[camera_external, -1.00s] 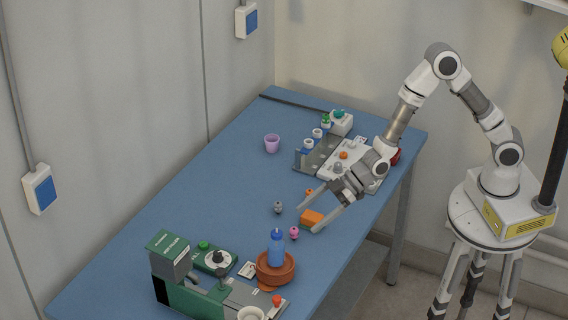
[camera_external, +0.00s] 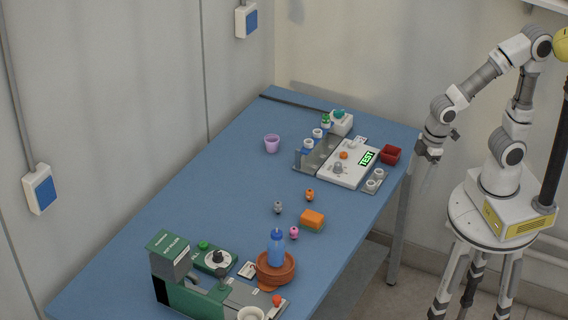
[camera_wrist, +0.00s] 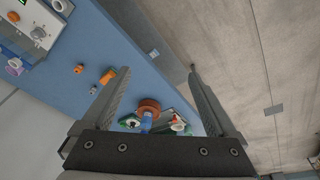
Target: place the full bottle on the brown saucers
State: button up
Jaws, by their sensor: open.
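A blue bottle (camera_external: 277,249) stands upright on the brown saucers (camera_external: 262,275) near the front of the blue table. In the wrist view the bottle (camera_wrist: 146,122) and the brown saucers (camera_wrist: 150,104) show between my fingers, far below. My gripper (camera_external: 431,160) is open and empty, off the table's right edge and well away from the bottle. Its two spread fingers also show in the wrist view (camera_wrist: 160,75). How full the bottle is I cannot tell.
A green machine (camera_external: 185,272) stands left of the saucers. An orange-and-green block (camera_external: 312,220) and several small bulb-shaped pieces lie mid-table. A white panel with a lit "TEST" display (camera_external: 367,159), a bottle rack (camera_external: 318,152), a red box (camera_external: 391,154) and a purple cup (camera_external: 272,143) are farther back.

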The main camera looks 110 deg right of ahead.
jog(key=s+a+r+t, duration=0.1)
jog(key=s+r+t, duration=0.2)
jog(key=s+r, duration=0.4)
notch_tip(320, 180, up, 4)
jog(key=shift+s+f+m, duration=0.1)
jog(key=shift+s+m, duration=0.15)
jog(key=shift+m, duration=0.05)
dwell(0.5)
